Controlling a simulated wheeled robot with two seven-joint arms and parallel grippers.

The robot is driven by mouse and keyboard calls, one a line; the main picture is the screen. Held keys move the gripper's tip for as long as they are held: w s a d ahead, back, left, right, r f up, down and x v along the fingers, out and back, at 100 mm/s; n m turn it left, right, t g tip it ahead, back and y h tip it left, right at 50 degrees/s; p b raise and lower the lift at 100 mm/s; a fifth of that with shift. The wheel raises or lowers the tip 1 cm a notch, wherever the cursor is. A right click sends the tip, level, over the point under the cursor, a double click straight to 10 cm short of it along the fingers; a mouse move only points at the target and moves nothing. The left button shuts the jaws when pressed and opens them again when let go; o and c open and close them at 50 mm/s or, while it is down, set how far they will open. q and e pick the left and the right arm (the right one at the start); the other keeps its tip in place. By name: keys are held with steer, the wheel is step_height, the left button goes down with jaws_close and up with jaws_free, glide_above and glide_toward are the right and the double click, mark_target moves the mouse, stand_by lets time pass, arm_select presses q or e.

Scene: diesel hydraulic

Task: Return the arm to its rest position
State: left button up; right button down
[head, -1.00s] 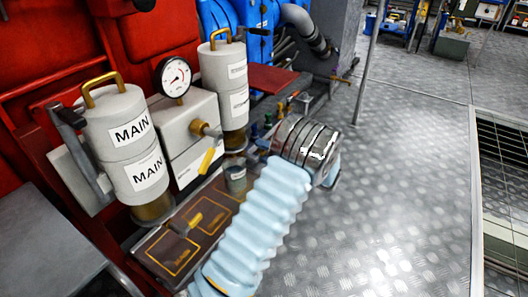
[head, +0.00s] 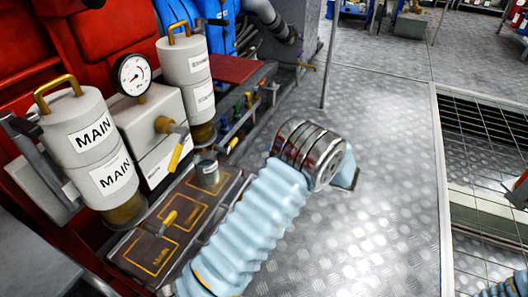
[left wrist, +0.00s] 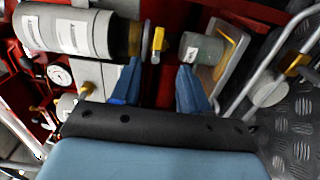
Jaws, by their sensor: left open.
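My left arm (head: 250,220), in a pale blue ribbed sleeve with a ringed metal wrist (head: 308,155), reaches up from the bottom of the head view over the metal floor. Its gripper is mostly hidden behind the wrist there. In the left wrist view my left gripper (left wrist: 160,66) shows two blue fingers spread apart, with nothing held between them. A yellow handle (left wrist: 157,40) and a grey cylinder (left wrist: 202,48) appear beyond the fingers. A bit of pale blue sleeve shows at the bottom right of the head view; no right gripper can be made out.
Left of the arm stand white cylinders marked MAIN (head: 92,140), a pressure gauge (head: 134,74) and a dark panel (head: 150,250) with a small yellow handle (head: 168,220). A thin post (head: 332,55) rises behind. Bare floor (head: 390,130) lies to the right, before a floor grating (head: 490,140).

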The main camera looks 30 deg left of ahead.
stand_by(0.5)
arm_select(q)
step_height(320, 180, down, 14)
steer(key=w+d+m+t+h+p, duration=0.2)
steer(key=m+t+h+p, duration=0.7)
steer(key=m, duration=1.2)
steer(key=s+d+f+m+g+h+p, duration=0.1)
steer(key=s+d+m+g+h, duration=0.2)
steer(key=s, duration=0.9)
steer(key=s+d+f+m+g+h+p, duration=0.1)
steer(key=s+d+f+m+g+h, duration=0.1)
steer(key=s+d+m+h, duration=0.8)
steer(key=s+d+m+g, duration=0.1)
steer(key=s+d, duration=0.1)
steer(key=d, duration=0.1)
steer(key=shift+d+f, duration=0.2)
